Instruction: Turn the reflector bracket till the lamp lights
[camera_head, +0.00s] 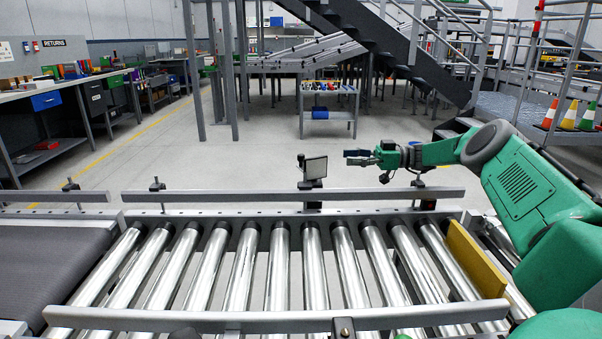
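The reflector bracket (315,168) stands on the far side rail of the roller conveyor, a pale squarish plate in a dark frame beside a short dark post. My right gripper (354,157) reaches in from the right on a green arm and points left, at about the plate's height. A small gap shows between its fingertips and the plate. The fingers are too small to tell how far apart they are. No lit lamp can be made out; a small dark box (428,204) sits on the far rail to the right. My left gripper is out of view.
The roller conveyor (275,265) spans the front, with a near guide rail (250,322) and a far guide rail (230,196). A yellow board (474,258) stands at its right end. A dark belt (45,262) adjoins on the left. Open floor lies behind.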

